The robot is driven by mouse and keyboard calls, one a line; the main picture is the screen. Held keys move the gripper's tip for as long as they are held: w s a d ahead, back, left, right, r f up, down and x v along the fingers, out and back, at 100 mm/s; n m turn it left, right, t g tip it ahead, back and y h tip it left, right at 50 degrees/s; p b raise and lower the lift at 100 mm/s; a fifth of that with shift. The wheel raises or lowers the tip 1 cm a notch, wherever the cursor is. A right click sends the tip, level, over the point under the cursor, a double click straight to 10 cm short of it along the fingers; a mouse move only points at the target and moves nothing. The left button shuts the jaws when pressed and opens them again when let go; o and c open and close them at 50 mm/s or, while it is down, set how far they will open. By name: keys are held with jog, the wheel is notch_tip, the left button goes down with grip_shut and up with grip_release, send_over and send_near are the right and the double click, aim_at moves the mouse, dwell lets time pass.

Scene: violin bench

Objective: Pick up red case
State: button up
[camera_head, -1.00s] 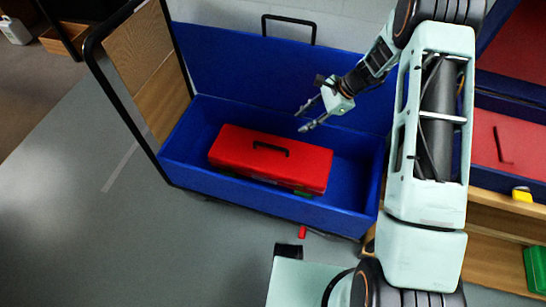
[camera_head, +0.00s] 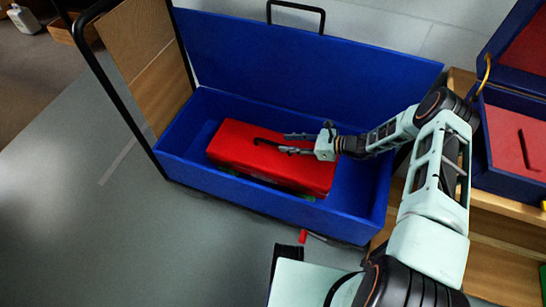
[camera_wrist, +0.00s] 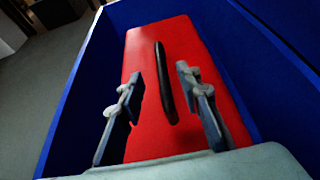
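The red case (camera_head: 230,153) lies flat inside a blue open box (camera_head: 352,226). It has a black handle on its top, which shows along the case in the wrist view (camera_wrist: 164,85). My gripper (camera_head: 284,142) is above the right part of the case, level with the handle's right end. Its fingers are apart, one on each side of the handle in the wrist view (camera_wrist: 158,82). Nothing is held between them. In the head view the fingers cover part of the handle. I cannot tell if they touch the case.
The blue box stands in a black-framed cart with a wooden side panel (camera_head: 143,62). Its raised back wall is behind the case. A wooden shelf unit with an open blue case (camera_head: 512,185) stands at right. A small red object (camera_head: 303,236) lies on the floor.

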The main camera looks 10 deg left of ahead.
aim_at(273, 143)
jog(key=shift+x, duration=1.05)
jog(key=b+x, duration=0.1)
jog(key=x, duration=0.1)
jog(key=f+x, duration=0.1)
jog(key=x, duration=0.1)
jog(key=shift+b, duration=0.4)
jog(key=shift+w+a, duration=0.1)
jog(key=shift+a, duration=0.3)
jog(key=shift+c, duration=0.3)
grip_shut()
jog(key=shift+r, duration=0.15)
